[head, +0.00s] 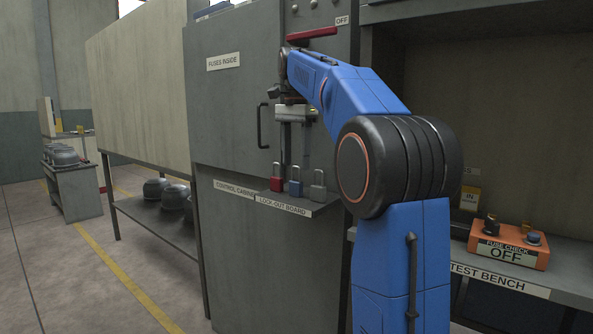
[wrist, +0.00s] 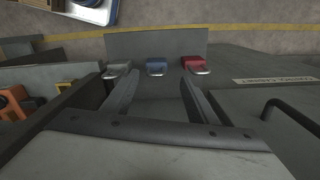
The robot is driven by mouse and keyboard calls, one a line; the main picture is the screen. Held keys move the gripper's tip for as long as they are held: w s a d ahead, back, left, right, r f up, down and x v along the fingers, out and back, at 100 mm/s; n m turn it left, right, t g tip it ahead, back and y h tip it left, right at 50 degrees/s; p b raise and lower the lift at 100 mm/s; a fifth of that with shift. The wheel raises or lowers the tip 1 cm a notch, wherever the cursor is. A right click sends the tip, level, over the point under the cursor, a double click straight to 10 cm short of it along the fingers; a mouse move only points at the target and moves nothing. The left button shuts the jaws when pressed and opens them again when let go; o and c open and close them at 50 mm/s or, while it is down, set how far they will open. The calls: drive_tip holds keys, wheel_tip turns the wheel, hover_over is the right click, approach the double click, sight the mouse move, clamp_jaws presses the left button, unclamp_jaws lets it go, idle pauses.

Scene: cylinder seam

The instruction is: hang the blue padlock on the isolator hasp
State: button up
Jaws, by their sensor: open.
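The blue padlock (head: 295,186) stands upright on the lock-out board ledge (head: 322,208), between a red padlock and a grey padlock. In the wrist view the blue padlock (wrist: 156,66) lies ahead, between the lines of the two fingers. My gripper (head: 294,158) points down above the padlocks, its fingers apart and nothing visible between them. It also shows in the wrist view (wrist: 156,88). The red isolator handle (head: 312,34) is higher on the cabinet, beside an OFF label. I cannot make out the hasp; my arm covers part of that area.
The red padlock (head: 277,178) and grey padlock (head: 318,186) stand close on either side of the blue one. A cabinet door handle (head: 262,125) sticks out at left. The test bench (head: 570,282) with an orange fuse-check box (head: 509,246) is at right.

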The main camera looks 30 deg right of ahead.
drive_tip(key=shift+r, duration=0.3)
drive_tip(key=shift+s+a+f, duration=0.2)
drive_tip(key=shift+s+a, duration=0.1)
drive_tip(key=shift+s, duration=0.05)
drive_tip(key=s+a+f+n+t, duration=0.1)
drive_tip(key=s+a+f+n, duration=0.4)
drive_tip(key=s+f, duration=0.5)
drive_tip(key=s+a+f+n+t, duration=0.2)
drive_tip(key=s+a+f+n, duration=0.3)
drive_tip(key=s+f, duration=0.5)
drive_tip(key=s+a+f+n+t, duration=0.1)
drive_tip(key=s+a+f+n, duration=0.4)
drive_tip(key=s+f, duration=0.5)
wheel_tip(320, 180, down, 4)
drive_tip(key=shift+s+a+r+n+t, duration=0.2)
drive_tip(key=shift+s+a+n+t, duration=0.15)
drive_tip(key=shift+n, duration=0.25)
drive_tip(key=shift+o, duration=0.2)
drive_tip(key=shift+d, duration=0.1)
